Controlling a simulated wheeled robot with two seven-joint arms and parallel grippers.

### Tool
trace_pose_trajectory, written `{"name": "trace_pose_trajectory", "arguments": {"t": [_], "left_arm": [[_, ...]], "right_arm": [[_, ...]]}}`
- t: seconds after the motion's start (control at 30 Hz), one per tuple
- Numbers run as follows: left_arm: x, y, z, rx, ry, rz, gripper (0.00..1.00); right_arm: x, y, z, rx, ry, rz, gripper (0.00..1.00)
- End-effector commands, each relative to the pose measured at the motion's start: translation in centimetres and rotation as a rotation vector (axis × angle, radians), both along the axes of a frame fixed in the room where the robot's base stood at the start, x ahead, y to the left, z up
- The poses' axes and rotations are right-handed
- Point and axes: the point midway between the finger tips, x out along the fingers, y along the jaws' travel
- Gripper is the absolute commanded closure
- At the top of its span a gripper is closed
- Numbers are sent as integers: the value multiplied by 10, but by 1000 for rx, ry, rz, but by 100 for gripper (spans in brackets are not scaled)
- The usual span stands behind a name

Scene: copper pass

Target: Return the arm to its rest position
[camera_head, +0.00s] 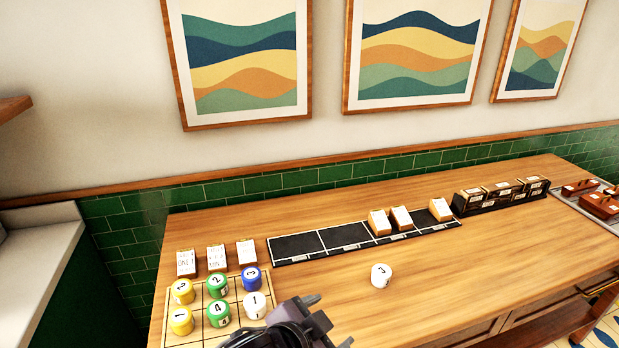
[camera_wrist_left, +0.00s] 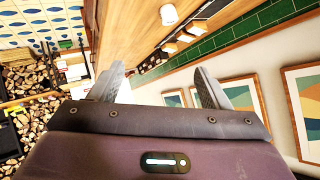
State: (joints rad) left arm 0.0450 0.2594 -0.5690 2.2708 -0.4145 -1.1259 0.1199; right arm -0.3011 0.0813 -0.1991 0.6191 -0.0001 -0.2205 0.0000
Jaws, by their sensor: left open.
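My left gripper (camera_head: 328,320) is at the bottom middle of the head view, over the counter's front part. In the left wrist view its two fingers (camera_wrist_left: 159,78) are spread apart with nothing between them. A white cylinder marked 3 (camera_head: 381,275) stands alone on the counter, up and right of the gripper and apart from it. It also shows in the wrist view (camera_wrist_left: 168,15). A white cylinder marked 1 (camera_head: 255,305) stands on the gridded board (camera_head: 237,288), just left of the gripper. My right gripper is not in view.
Several green, yellow and blue numbered cylinders stand on the board, with card holders (camera_head: 216,258) behind. A black strip (camera_head: 292,247) holds small card blocks (camera_head: 379,222). A dark rack (camera_head: 500,195) stands farther right. The counter's front middle (camera_head: 450,285) is clear.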

Motion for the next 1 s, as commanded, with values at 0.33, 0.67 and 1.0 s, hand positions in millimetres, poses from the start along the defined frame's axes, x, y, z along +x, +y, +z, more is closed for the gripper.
{"name": "trace_pose_trajectory", "arguments": {"t": [0.33, 0.67, 1.0], "left_arm": [[-55, 155, -85, 1, 471, 562, 29], [-122, 225, -130, 43, 732, 815, 29], [-102, 219, -248, 62, 760, 803, 29]], "right_arm": [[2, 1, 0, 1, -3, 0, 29], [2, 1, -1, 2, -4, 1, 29], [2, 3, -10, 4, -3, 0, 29]]}}
